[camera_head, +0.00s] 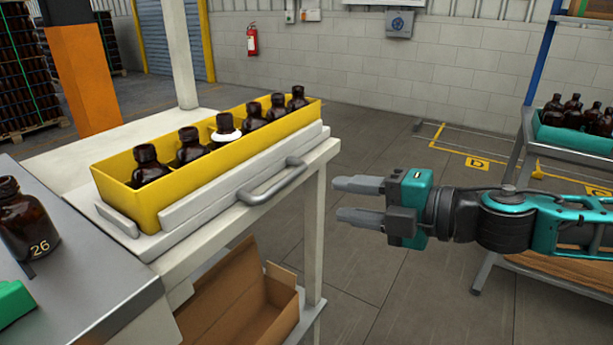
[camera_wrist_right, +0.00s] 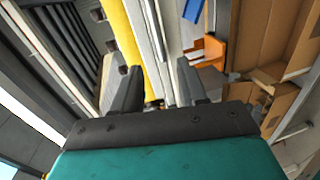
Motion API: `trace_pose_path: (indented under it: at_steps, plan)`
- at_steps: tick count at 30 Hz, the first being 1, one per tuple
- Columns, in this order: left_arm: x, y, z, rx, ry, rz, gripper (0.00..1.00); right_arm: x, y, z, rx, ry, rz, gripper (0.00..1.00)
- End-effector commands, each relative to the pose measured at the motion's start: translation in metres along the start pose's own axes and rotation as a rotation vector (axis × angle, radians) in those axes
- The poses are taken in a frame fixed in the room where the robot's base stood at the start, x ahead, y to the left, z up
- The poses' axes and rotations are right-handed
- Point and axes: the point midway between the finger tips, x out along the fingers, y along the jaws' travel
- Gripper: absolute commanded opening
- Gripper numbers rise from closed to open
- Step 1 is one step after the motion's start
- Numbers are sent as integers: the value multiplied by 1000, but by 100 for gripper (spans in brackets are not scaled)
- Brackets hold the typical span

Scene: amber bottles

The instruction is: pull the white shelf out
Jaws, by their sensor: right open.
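The white shelf (camera_head: 240,179) is a pale sliding board with a grey bar handle (camera_head: 273,183) on its front edge. It lies on a white frame and bears a yellow crate (camera_head: 215,162) of brown bottles. My right gripper (camera_head: 358,200) is open and empty, to the right of the handle and apart from it, fingers pointing left. In the right wrist view the open fingers (camera_wrist_right: 158,88) show in front of the yellow crate (camera_wrist_right: 122,40) and pale boards. The handle is hard to make out there. My left gripper is not in view.
An open cardboard box (camera_head: 240,308) sits low under the frame. A grey counter (camera_head: 85,290) with a brown bottle (camera_head: 24,222) marked 26 is at the left. A rack with a teal crate (camera_head: 570,138) stands at the right. Floor between frame and rack is clear.

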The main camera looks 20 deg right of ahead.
Motion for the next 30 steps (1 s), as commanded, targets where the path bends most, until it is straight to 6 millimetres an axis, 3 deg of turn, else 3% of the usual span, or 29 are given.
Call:
trace_pose_path:
  at_steps: [5, 11, 17, 30]
  plan:
    - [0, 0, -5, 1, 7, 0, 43, -5, 6, 3, -42, -6, -8, 42]
    - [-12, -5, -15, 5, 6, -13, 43, 5, 12, 4, -35, -9, -3, 42]
    - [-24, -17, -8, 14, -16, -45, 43, 29, 10, 2, -38, -5, -4, 42]
    - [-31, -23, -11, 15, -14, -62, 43, 100, 5, 2, -42, -5, -8, 42]
